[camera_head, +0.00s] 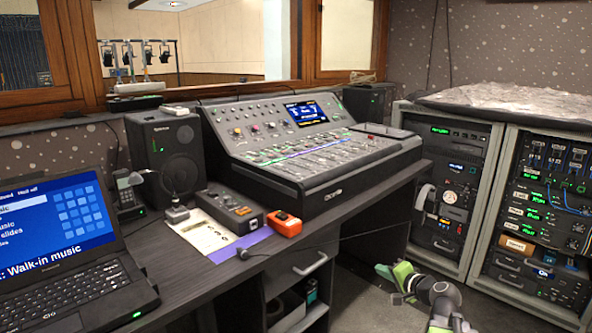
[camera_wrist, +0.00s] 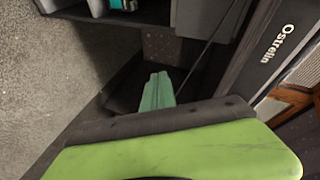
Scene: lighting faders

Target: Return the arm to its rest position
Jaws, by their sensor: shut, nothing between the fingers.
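My gripper (camera_head: 387,272) is at the lower right of the head view, green and dark grey, low in front of the desk and apart from it. In the wrist view its green body fills the bottom, with the teal-green fingers (camera_wrist: 157,92) together and nothing between them. My arm bends up from the bottom edge behind it. The mixing console (camera_head: 325,150) stands on the dark desk, with rows of faders, knobs and a lit blue screen. No part of my arm touches the console.
Equipment racks (camera_head: 455,190) stand to the right, close to my arm. The desk (camera_head: 175,262) holds a laptop (camera_head: 60,240), a speaker (camera_head: 170,150) and an orange box (camera_head: 285,223). An open shelf with a drawer is below. A strip of grey floor (camera_head: 350,300) is clear.

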